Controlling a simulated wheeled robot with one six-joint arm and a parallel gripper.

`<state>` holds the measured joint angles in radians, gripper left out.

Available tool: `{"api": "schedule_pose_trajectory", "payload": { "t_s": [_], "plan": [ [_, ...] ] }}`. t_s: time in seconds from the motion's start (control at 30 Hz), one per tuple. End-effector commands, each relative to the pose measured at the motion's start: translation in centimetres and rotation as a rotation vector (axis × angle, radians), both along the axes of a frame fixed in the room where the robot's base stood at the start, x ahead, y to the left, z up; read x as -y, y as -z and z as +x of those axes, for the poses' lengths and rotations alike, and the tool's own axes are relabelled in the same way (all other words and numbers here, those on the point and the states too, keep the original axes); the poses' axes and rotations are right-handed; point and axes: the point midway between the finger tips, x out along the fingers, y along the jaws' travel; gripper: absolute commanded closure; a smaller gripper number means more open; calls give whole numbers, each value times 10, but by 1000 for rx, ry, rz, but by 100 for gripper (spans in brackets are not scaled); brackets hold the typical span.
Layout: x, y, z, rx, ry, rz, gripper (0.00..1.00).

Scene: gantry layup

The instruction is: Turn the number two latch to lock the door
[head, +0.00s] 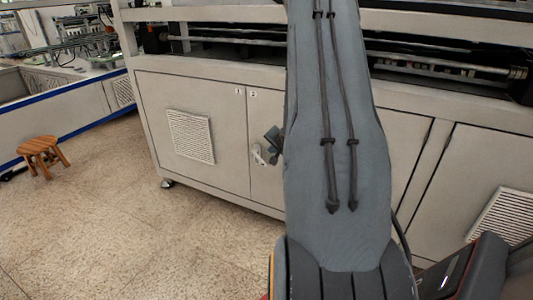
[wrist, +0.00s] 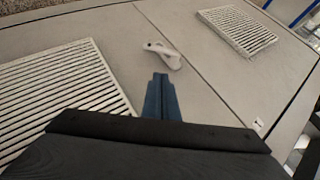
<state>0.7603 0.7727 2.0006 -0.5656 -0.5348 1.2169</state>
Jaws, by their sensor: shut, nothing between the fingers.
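The latch (head: 258,153) is a small pale lever on the grey cabinet door (head: 264,182) under the number two label, just right of the door seam. It also shows in the wrist view (wrist: 163,53), lying slantwise beside the seam with a dark hole at one end. The door looks closed, flush with its neighbour. My gripper (head: 272,140) is beside the latch in the head view, partly hidden by my arm. In the wrist view its shut, empty blue-grey fingers (wrist: 160,78) point at the latch, with a small gap in the picture. I cannot tell their depth from the door.
The number one door (head: 205,125) carries a louvred vent (head: 191,137). In the wrist view, one vent (wrist: 60,95) lies left of my fingers and another (wrist: 238,30) is at upper right. A wooden stool (head: 42,152) stands far left. The speckled floor (head: 130,225) in front is clear.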

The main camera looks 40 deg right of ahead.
Motion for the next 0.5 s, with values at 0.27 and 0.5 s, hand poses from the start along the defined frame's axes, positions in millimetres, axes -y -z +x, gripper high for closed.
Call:
{"api": "schedule_pose_trajectory", "payload": {
  "t_s": [0.27, 0.5],
  "plan": [
    [24, 10, -1, 28, 36, 16, 100],
    [36, 38, 31, 28, 34, 16, 100]
  ]
}}
